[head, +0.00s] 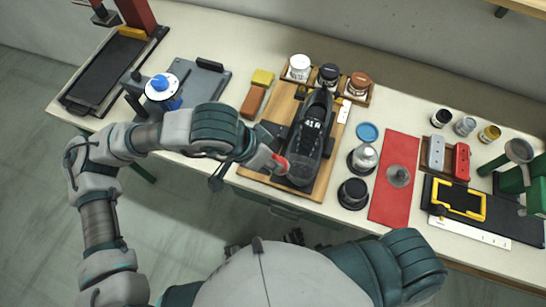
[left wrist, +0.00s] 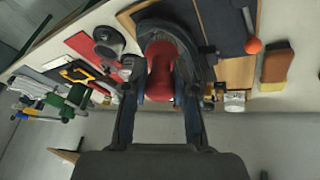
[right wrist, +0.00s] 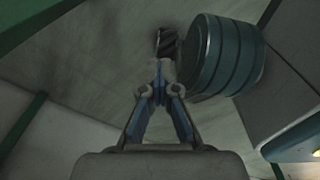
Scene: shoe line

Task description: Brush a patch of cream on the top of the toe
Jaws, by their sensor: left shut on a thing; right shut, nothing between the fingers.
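A dark shoe (head: 312,130) marked "41 R" lies on a wooden board (head: 262,158), its rounded toe (head: 300,172) toward the near edge. My left gripper (head: 273,160) is at the left side of the toe, shut on a red tool (head: 281,165). In the left wrist view the red tool (left wrist: 160,70) sits between the fingers, in front of the dark curved toe. Its brush end is hidden, and I cannot tell whether it touches the shoe. My right gripper (right wrist: 159,80) is shut and empty, over the floor in the right wrist view.
White (head: 299,67), black (head: 328,75) and brown (head: 359,83) jars stand behind the shoe. A brown block (head: 253,101) lies left of the board. A silver-topped pot (head: 364,157) and a black round pot (head: 353,192) stand right, beside a red mat (head: 401,150).

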